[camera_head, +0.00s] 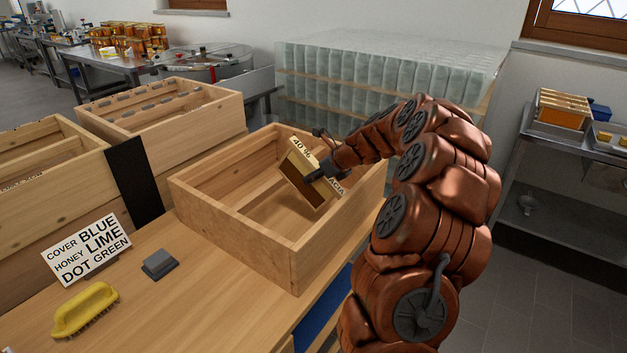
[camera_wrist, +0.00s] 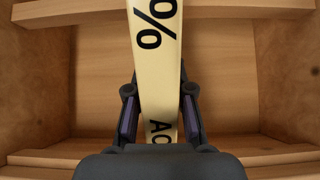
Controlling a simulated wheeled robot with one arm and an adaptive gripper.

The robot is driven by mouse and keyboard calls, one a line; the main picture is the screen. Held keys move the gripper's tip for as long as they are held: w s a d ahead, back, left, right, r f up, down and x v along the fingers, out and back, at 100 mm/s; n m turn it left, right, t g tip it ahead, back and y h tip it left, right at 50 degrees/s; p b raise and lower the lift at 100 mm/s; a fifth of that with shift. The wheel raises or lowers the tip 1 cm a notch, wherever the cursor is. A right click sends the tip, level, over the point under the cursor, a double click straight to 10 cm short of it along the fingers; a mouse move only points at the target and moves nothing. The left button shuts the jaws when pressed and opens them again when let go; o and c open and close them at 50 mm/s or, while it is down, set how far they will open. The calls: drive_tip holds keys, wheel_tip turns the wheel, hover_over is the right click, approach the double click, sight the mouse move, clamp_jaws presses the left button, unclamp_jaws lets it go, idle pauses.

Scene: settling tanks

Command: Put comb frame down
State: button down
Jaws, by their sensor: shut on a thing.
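The comb frame (camera_head: 311,179) is a pale, thin frame with a dark brown face and black lettering on its edge. My gripper (camera_head: 325,172) is shut on it and holds it tilted over the open wooden box (camera_head: 292,248). In the wrist view the comb frame (camera_wrist: 158,75) stands between the two fingers (camera_wrist: 160,122), its lettered edge facing the camera. The box's wooden inside (camera_wrist: 225,75) shows below and around it. The box looks empty otherwise. Whether the frame's lower end touches the box floor cannot be told.
Stacked glass jars (camera_head: 390,70) stand behind.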

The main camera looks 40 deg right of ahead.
drive_tip(key=f, duration=0.2)
drive_tip(key=shift+a+f, duration=0.2)
drive_tip(key=shift+f, duration=0.15)
drive_tip(key=c, duration=1.5)
unclamp_jaws()
drive_tip(key=shift+o, duration=1.1)
drive_tip(key=shift+w+d, duration=0.1)
drive_tip(key=o, duration=0.4)
drive_tip(key=shift+r, duration=0.25)
drive_tip(key=shift+c, duration=0.2)
drive_tip(key=shift+d, duration=0.1)
drive_tip(key=shift+r, duration=0.15)
